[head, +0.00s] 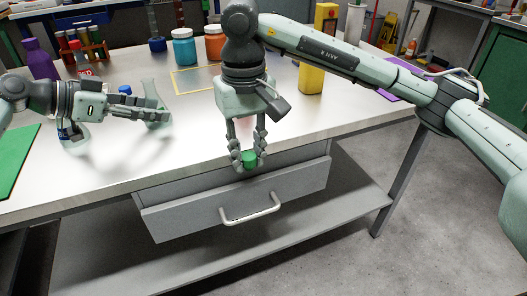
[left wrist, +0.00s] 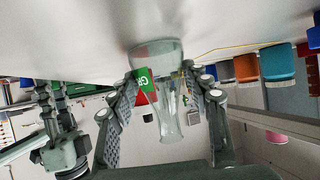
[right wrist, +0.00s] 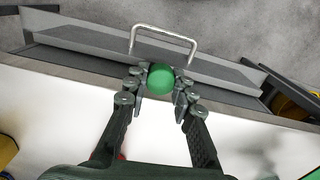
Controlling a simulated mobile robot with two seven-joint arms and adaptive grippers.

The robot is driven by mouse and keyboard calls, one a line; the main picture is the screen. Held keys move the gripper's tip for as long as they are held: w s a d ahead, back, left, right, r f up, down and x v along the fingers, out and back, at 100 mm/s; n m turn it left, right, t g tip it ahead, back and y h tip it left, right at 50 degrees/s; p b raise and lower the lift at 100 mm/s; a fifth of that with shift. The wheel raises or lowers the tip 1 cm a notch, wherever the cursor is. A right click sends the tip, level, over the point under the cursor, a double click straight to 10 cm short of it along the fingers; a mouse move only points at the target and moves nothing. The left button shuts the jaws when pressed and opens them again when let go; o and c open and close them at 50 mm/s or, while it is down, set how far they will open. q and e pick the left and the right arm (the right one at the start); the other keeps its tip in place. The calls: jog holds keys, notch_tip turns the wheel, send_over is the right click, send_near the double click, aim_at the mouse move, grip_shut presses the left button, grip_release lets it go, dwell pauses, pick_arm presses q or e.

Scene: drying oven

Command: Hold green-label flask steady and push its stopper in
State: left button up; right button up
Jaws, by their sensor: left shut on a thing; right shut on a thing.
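The clear glass green-label flask (left wrist: 170,122) stands between the fingers of my left gripper (head: 158,109), which is shut on it. Its green label (left wrist: 144,80) shows beside one finger in the left wrist view. In the head view the flask (head: 151,90) is upright near the left of the white bench, its neck rising above the fingers. My right gripper (head: 249,157) points down and is shut on a round green stopper (right wrist: 160,79). The stopper (head: 249,160) hangs by the bench's front edge, over the drawer, well right of the flask and apart from it.
A grey drawer (head: 190,213) with a bar handle is under the front edge. A second glass flask (head: 76,142) stands left, near my left arm.

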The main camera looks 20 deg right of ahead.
jog(key=w+a+r, duration=0.3)
jog(key=a, duration=0.1)
notch_tip(320, 180, up, 15)
send_over(151, 93)
jog(key=w, duration=0.1)
jog(key=shift+m, duration=0.3)
jog(key=shift+w+f, duration=0.2)
jog(key=shift+f, duration=2)
jog(key=shift+f, duration=1.2)
jog(key=o, duration=0.8)
jog(key=shift+o, duration=0.2)
jog(key=shift+r, duration=2.55)
